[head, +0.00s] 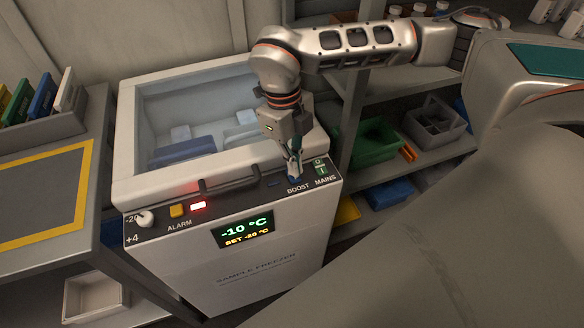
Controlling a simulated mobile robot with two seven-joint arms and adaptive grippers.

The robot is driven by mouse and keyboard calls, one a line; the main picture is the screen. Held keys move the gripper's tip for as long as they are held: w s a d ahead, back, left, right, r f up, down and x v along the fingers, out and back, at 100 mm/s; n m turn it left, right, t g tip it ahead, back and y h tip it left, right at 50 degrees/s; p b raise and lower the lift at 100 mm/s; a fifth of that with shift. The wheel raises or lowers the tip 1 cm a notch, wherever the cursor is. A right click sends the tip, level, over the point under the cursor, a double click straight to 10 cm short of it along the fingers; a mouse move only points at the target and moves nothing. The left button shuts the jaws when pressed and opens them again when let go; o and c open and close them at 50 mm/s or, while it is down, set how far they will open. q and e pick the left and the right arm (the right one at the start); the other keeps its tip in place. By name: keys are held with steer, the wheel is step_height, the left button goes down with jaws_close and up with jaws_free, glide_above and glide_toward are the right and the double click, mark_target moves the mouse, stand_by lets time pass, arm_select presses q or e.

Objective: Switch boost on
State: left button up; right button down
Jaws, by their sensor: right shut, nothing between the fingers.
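The white sample freezer (170,270) stands in the middle of the head view, with a dark control strip along its front top edge. The BOOST label (298,188) is near the strip's right end. A blue boost switch (294,180) shows just above the label, partly hidden by my right gripper (294,176). That gripper is shut and empty, pointing down with its fingertips at the switch. I cannot tell whether they touch it, or which way the switch is set. A small dark blue piece (275,184) left of it looks unlit. My left gripper is not in view.
The green MAINS switch (320,168) is close to the right of my fingertips. A dark lid handle (229,185), red alarm lamp (198,206), yellow button (177,211) and white knob (146,218) lie leftward. The display (245,230) reads -10 °C, set -20 °C. Shelves with bins stand right.

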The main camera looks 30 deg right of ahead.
mark_target(294, 178)
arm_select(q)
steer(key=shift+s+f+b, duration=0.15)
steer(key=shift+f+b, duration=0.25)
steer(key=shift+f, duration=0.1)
arm_select(e)
steer(key=shift+f, duration=1.1)
stand_by(0.5)
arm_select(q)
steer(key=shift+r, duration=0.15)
arm_select(e)
steer(key=shift+r, duration=0.1)
steer(key=shift+r+p, duration=1.3)
steer(key=shift+r, duration=0.35)
steer(key=shift+r+p, duration=1.35)
steer(key=shift+r, duration=0.45)
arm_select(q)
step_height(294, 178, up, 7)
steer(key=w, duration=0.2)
